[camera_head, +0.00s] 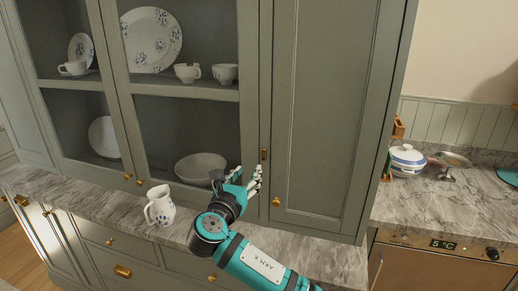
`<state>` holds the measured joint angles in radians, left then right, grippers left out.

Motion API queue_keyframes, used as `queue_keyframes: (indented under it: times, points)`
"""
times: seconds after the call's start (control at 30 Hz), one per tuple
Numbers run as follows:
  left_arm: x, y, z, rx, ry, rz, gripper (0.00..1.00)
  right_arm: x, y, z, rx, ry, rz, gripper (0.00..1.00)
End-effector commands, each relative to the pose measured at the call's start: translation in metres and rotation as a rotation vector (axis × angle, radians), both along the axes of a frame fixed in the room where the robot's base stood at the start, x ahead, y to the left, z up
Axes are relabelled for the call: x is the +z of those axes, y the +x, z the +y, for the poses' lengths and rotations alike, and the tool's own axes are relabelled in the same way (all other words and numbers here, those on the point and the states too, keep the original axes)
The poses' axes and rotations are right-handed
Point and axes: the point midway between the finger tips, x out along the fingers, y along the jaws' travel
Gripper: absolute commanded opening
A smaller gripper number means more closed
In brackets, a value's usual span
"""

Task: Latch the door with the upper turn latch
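A grey-green wall cabinet has a solid door (325,100) on the right, which looks flush with its frame. A small brass turn latch (264,154) sits upright on the narrow post at that door's left edge. A round brass knob (277,202) is at the door's lower left corner. My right gripper (248,177) is just below and left of the latch, its fingers apart and nothing visible between them. I cannot tell whether it touches the cabinet. My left gripper is not in view.
A floral pitcher (160,206) stands on the marble counter (90,205), left of my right arm. Cabinet shelves hold a large plate (151,40), cups and a bowl (200,168). A striped lidded pot (407,159) stands on the right counter above an oven (440,262).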

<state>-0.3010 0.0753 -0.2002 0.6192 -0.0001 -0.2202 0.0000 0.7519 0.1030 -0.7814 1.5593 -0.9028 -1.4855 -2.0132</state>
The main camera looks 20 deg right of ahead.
Motion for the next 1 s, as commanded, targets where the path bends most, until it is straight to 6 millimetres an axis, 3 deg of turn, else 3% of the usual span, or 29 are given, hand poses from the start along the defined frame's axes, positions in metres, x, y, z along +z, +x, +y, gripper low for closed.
queue_keyframes:
  times: [0.5,0.7,1.0]
  points:
    - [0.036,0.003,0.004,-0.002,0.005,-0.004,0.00,0.003,0.091,-0.062,-0.001,0.002,0.001,0.38]
    - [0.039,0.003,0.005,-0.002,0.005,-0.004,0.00,0.001,0.109,-0.073,0.001,0.003,0.001,0.38]
    - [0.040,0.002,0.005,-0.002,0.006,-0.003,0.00,0.000,0.115,-0.078,0.002,0.004,0.001,0.38]
